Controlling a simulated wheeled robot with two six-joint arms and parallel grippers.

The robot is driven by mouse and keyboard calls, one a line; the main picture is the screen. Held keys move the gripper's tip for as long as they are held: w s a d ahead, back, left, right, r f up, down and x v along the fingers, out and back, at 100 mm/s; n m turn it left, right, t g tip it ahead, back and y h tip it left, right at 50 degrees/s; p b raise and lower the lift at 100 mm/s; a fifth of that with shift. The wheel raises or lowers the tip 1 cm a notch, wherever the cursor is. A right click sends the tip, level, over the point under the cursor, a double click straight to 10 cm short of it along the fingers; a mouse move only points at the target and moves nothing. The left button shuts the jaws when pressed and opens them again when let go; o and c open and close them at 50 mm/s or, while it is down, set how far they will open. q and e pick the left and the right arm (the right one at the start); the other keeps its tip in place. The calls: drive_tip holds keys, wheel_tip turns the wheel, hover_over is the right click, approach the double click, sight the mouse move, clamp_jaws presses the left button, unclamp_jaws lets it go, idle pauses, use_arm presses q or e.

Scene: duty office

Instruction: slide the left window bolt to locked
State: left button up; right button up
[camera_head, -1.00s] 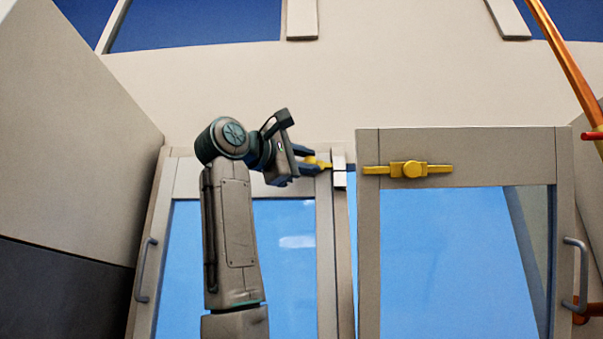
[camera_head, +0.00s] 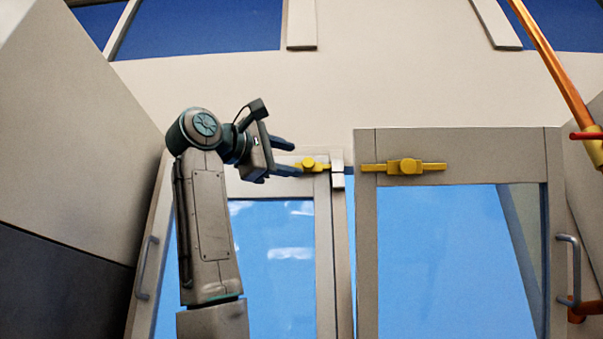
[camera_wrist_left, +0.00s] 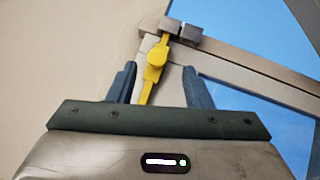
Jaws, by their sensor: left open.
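The left window bolt (camera_head: 309,164) is yellow with a round knob and sits on the top rail of the left window sash (camera_head: 325,220). Its right end reaches toward a pale keeper block (camera_head: 337,167) at the sash edge. My left gripper (camera_head: 287,158) is open, just left of the knob, with its fingers pointing right. In the left wrist view the bolt (camera_wrist_left: 155,65) lies ahead, its tail between the open fingers (camera_wrist_left: 158,85) and its knob beyond the tips. The far end is at a grey keeper (camera_wrist_left: 181,30). My right gripper is not in view.
A second yellow bolt (camera_head: 405,167) is on the right window sash (camera_head: 365,250), which appears swung nearer. Grey handles (camera_head: 147,268) and (camera_head: 569,270) are on the outer stiles. A slanted wall (camera_head: 90,140) stands at left, and an orange pole (camera_head: 555,60) at upper right.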

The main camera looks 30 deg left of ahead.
use_arm(q)
drive_tip(key=b+v, duration=0.1)
drive_tip(key=v, duration=0.4)
drive_tip(key=shift+b, duration=0.4)
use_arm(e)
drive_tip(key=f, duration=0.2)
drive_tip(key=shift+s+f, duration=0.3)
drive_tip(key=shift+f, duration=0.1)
